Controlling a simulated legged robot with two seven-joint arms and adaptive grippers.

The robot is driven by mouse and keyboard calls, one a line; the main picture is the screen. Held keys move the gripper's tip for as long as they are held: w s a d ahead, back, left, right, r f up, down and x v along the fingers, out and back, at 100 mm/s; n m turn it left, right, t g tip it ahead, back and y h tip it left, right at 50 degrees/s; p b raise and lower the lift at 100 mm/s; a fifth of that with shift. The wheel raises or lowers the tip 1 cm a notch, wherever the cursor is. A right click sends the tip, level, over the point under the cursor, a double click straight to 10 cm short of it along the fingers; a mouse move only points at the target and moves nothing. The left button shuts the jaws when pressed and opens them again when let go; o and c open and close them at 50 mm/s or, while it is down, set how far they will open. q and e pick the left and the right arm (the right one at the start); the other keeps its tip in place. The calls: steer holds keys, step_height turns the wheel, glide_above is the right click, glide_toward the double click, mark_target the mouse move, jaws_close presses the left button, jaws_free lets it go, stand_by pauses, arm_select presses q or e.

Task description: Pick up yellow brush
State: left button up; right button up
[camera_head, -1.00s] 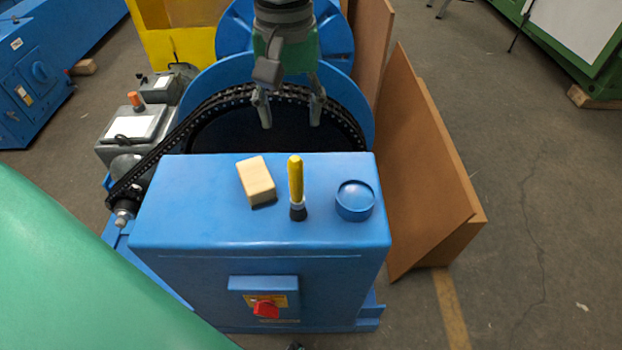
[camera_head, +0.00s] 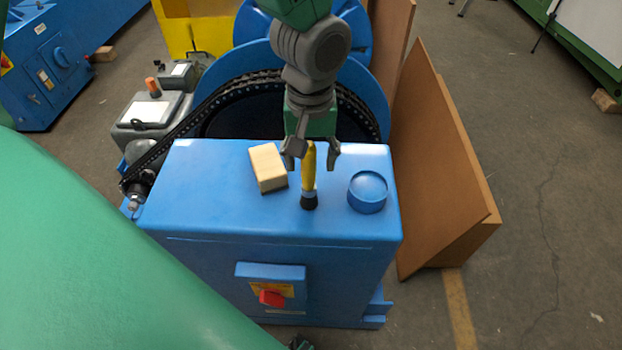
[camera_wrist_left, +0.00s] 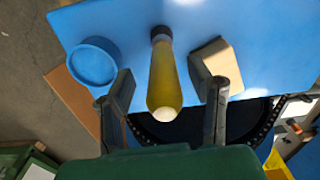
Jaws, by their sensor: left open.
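The yellow brush (camera_head: 309,178) stands upright on the blue machine top, yellow handle up and dark end down. My left gripper (camera_head: 310,165) is open above and around the upper handle, one finger on each side. In the left wrist view the brush (camera_wrist_left: 165,75) shows between the two spread fingers (camera_wrist_left: 168,95), apart from both. The handle's pale tip points toward the wrist camera. My right gripper is not in view.
A beige block (camera_head: 268,168) lies just left of the brush, close to one finger. A round blue cap (camera_head: 367,192) sits to the right. The blue machine top (camera_head: 215,205) is otherwise clear. A chain (camera_head: 200,120) and wheel stand behind; brown boards (camera_head: 435,160) lean at the right.

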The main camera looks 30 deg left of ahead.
arm_select(q)
steer(key=shift+s, duration=0.1)
steer(key=c, duration=0.6)
steer(key=shift+a, duration=0.1)
jaws_close()
steer(key=shift+a, duration=0.15)
steer(key=shift+r, duration=0.1)
